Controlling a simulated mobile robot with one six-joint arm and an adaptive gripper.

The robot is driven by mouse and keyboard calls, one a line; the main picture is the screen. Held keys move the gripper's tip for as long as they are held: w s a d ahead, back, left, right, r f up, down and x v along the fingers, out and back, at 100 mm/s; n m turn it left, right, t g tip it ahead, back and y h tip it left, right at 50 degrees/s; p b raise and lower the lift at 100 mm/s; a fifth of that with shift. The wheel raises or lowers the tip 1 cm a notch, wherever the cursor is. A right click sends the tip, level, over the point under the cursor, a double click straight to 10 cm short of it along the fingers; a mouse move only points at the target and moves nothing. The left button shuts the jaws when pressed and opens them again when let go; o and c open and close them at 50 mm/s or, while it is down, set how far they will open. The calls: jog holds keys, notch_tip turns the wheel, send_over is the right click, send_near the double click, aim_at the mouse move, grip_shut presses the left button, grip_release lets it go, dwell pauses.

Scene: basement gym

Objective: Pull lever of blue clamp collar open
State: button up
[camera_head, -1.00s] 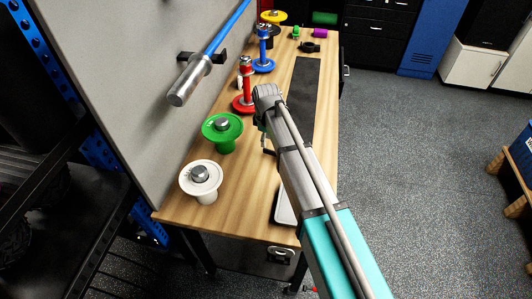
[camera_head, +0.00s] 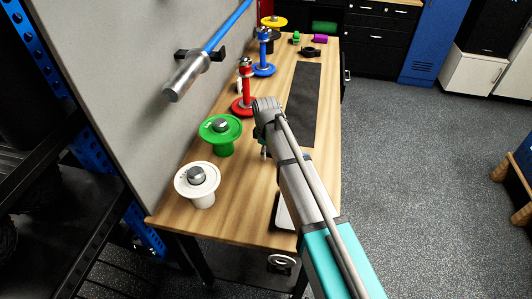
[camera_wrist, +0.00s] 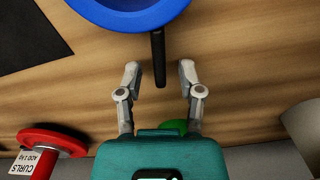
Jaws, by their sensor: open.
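The blue clamp collar (camera_wrist: 128,12) shows as part of a blue ring at the top of the wrist view, cut off by the frame edge. Its black lever (camera_wrist: 158,58) sticks out from the ring toward my gripper. My gripper (camera_wrist: 160,70) is open, with one finger on each side of the lever's end. Gaps show between the lever and both fingers, so neither touches it in this view. In the head view, my arm hides the collar for the most part, and my gripper (camera_head: 264,150) is partly hidden over the wooden bench.
The wooden bench (camera_head: 235,222) runs along a grey panel. Along its left side stand white (camera_head: 197,178), green (camera_head: 219,128), red (camera_head: 245,90) and blue (camera_head: 263,58) spool-like stands. A dark mat (camera_head: 305,95) lies behind my arm.

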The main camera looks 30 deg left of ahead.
grip_shut()
jog(key=shift+s, duration=0.1)
dwell(0.3)
jog(key=shift+s+n, duration=0.15)
jog(key=shift+n, duration=0.45)
grip_release()
jog(key=shift+m, duration=0.3)
